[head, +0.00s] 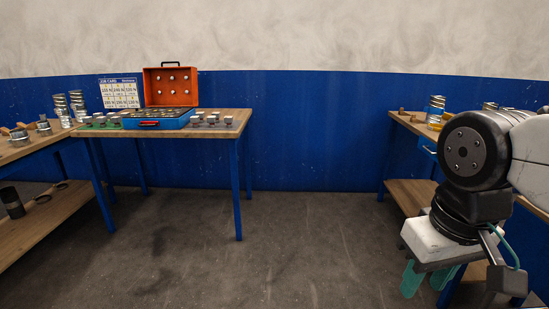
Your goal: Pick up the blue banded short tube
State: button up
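A short silver tube with blue on it (436,104) stands near the back of the right bench (411,123). It is small in view, so I cannot make out its band clearly. My gripper (428,279) hangs at the lower right, in front of the right bench and well below and apart from the tube. Its two teal fingers are spread, with a gap between them and nothing visible in it.
A middle bench (238,121) carries an open orange and blue case (160,124) and several small knobs. A job card (119,93) is behind it. A left bench (30,150) holds silver tubes (61,110). The floor (290,245) between the benches is clear.

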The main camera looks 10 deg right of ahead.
aim_at(435, 110)
jog(key=z, duration=0.1)
jog(key=i, duration=1.95)
jog(key=z, duration=0.65)
jog(key=i, duration=1.95)
jog(key=z, duration=0.85)
jog(key=i, duration=1)
jog(key=z, duration=0.3)
